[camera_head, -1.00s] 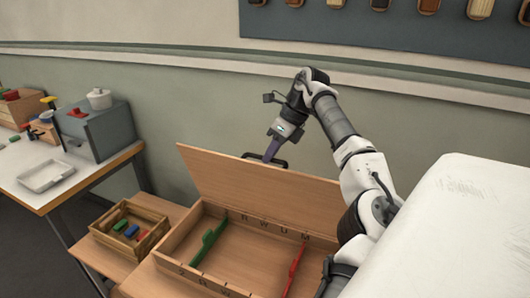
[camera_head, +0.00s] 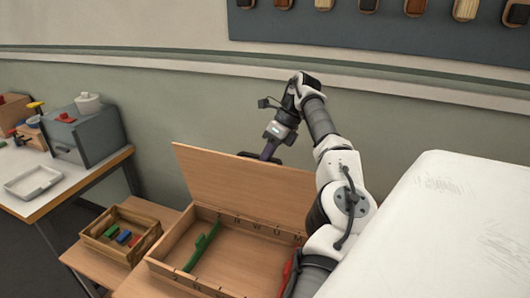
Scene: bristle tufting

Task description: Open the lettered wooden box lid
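The lettered wooden box (camera_head: 180,248) stands on a low wooden table, with letters along its inner back and front edges. Its lid (camera_head: 235,182) is raised and stands steeply at the back of the box, so the inside shows. A green piece (camera_head: 201,246) lies inside at the left. A red piece (camera_head: 290,274) is partly hidden by my arm at the right. My gripper (camera_head: 262,157) is at the top edge of the lid, on its far side. Its fingertips are hidden behind the lid, so I cannot see whether they touch or grip it.
A small wooden crate (camera_head: 148,243) with coloured blocks stands left of the box. A table at the left holds a white tray (camera_head: 32,181) and a grey cabinet (camera_head: 87,137). A white surface (camera_head: 430,230) fills the right. Brushes hang on the wall board (camera_head: 290,25).

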